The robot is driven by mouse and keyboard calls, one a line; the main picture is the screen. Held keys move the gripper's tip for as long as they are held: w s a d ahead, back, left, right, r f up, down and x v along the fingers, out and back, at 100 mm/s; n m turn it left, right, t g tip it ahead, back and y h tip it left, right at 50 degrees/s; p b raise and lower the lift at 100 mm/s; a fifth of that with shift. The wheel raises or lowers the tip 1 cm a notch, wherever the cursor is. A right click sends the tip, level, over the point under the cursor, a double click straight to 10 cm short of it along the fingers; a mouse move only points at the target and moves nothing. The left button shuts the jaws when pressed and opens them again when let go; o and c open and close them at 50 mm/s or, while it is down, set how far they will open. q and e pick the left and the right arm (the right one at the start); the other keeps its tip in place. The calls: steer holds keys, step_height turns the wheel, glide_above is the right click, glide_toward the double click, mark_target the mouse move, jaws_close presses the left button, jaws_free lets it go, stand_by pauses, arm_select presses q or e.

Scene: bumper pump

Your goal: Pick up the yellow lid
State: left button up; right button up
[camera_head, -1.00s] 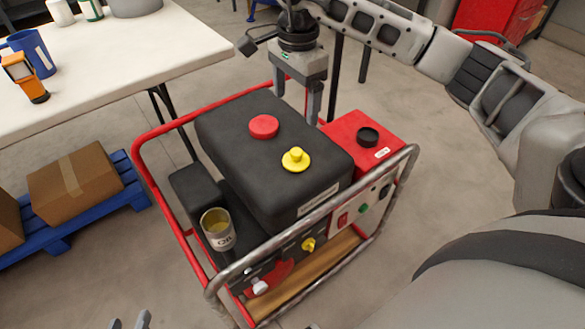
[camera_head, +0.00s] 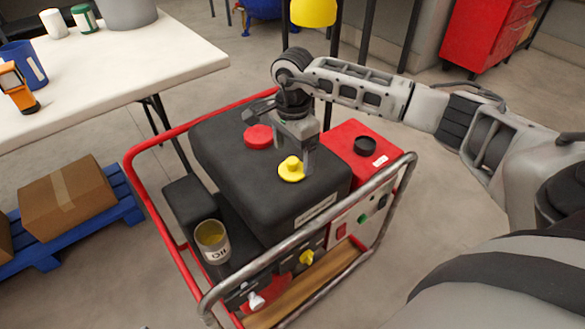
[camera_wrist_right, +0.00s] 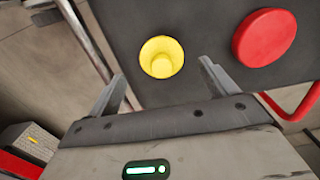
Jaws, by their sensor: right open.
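The yellow lid (camera_head: 291,169) is a round disc with a raised knob, sitting on top of the black tank (camera_head: 230,165) of a generator-like machine. My right gripper (camera_head: 297,165) is just above and behind the lid, its fingers pointing down. In the right wrist view the yellow lid (camera_wrist_right: 161,57) lies ahead of and between the two spread fingers of the gripper (camera_wrist_right: 162,85), with nothing held. My left gripper is not clearly in view.
A red cap (camera_head: 258,136) sits beside the yellow lid on the tank. An oil can (camera_head: 212,241) stands at the machine's front left. A red and chrome frame (camera_head: 385,187) surrounds the machine. A white table (camera_head: 120,80) stands at left.

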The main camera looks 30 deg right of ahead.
mark_target(293, 160)
step_height(293, 160, down, 4)
steer(key=shift+w+d+r, duration=0.1)
steer(key=shift+w+d, duration=0.05)
steer(key=c, duration=1.1)
steer(key=shift+o, duration=0.2)
